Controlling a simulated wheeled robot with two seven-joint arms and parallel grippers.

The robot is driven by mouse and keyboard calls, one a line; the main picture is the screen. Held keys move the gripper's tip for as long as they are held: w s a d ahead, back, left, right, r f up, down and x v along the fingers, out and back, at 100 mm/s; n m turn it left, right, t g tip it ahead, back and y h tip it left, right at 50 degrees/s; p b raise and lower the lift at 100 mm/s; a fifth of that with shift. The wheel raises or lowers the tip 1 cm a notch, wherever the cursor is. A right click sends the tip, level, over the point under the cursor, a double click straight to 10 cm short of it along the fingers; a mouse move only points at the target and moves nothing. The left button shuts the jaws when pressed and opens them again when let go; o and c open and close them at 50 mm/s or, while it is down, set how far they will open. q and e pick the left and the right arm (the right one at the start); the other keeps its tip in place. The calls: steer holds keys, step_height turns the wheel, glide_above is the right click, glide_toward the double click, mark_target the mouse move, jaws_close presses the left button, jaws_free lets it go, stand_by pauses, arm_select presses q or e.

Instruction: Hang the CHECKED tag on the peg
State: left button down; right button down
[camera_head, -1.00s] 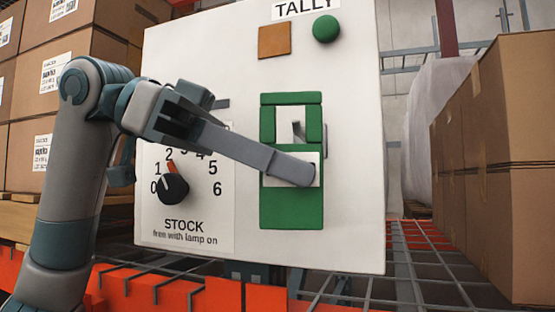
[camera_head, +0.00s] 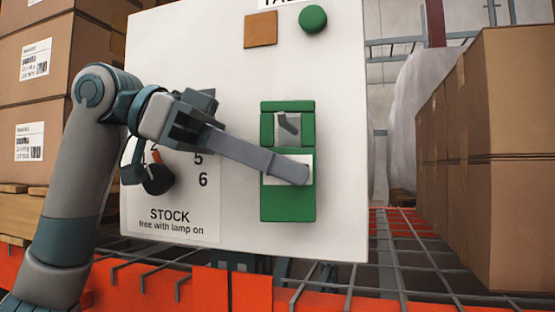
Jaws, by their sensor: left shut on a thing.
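The green tag (camera_head: 288,207) hangs upright in front of the white panel (camera_head: 240,80), with a square opening in its upper part. A grey peg (camera_head: 287,123) shows inside that opening; I cannot tell how far it passes through. My left gripper (camera_head: 297,171) reaches in from the left and is shut on the tag at its white label (camera_head: 303,158). The fingers cover most of the label, so its word cannot be read. My right gripper is out of view.
The panel carries an orange square (camera_head: 261,30), a green round button (camera_head: 312,19) and a black STOCK dial (camera_head: 158,178) partly behind my left arm. Cardboard boxes (camera_head: 490,150) stand at right, others (camera_head: 45,100) at left. A wire grid (camera_head: 420,268) lies below.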

mark_target(281, 204)
arm_select(q)
steer(key=shift+w+f, duration=0.1)
steer(key=shift+f, duration=0.3)
stand_by(0.4)
steer(key=c, duration=1.8)
jaws_free()
steer(key=shift+c, duration=0.2)
steer(key=shift+f, duration=0.15)
steer(key=shift+f+b, duration=1.1)
steer(key=shift+f, duration=0.45)
step_height(281, 204, down, 7)
steer(key=b, duration=0.4)
steer(key=shift+f, duration=0.1)
